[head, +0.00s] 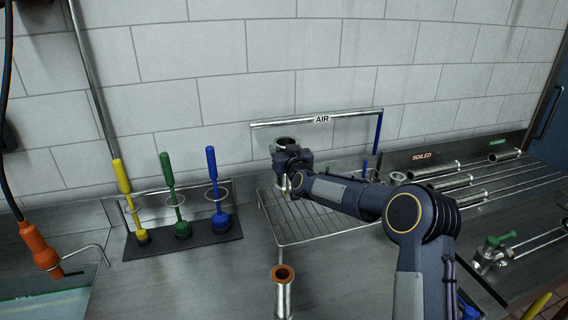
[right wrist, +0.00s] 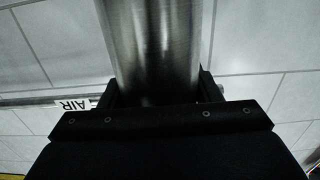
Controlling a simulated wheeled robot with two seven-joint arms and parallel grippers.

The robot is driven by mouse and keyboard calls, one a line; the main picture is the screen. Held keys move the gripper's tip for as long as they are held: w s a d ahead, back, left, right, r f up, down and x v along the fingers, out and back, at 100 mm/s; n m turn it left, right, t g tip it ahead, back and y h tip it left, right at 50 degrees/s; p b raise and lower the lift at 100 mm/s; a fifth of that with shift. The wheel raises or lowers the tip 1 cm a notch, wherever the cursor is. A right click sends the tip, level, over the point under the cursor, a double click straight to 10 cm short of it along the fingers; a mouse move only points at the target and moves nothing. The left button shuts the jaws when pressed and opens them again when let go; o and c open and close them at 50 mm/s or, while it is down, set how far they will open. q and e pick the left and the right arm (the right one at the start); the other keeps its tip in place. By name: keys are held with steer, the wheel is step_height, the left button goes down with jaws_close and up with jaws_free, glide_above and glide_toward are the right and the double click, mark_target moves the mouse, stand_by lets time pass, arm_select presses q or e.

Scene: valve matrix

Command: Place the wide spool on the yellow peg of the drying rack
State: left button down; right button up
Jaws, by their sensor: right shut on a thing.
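My right gripper (head: 290,162) is above the wire drying rack (head: 310,232), under the AIR sign. It is shut on a metal spool (head: 284,142), whose dark open top shows above the jaws. In the right wrist view the same spool (right wrist: 155,45) is a wide, plain steel cylinder between the fingers. I take it as the wide spool. Its lower end is mostly hidden by the gripper. A short blue peg (head: 365,168) stands at the rack's back right. I cannot make out a yellow peg; my arm covers part of the rack. My left gripper is not in view.
Yellow, green and blue brushes stand in a black holder (head: 185,240) at left. An orange handle (head: 40,246) hangs at far left. Steel tubes (head: 433,172) lie on the right near the SOILED sign (head: 421,155).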

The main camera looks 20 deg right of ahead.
step_height(320, 180, down, 4)
steer(key=shift+r+p, duration=0.1)
steer(key=shift+p, duration=0.2)
steer(key=o, duration=1.3)
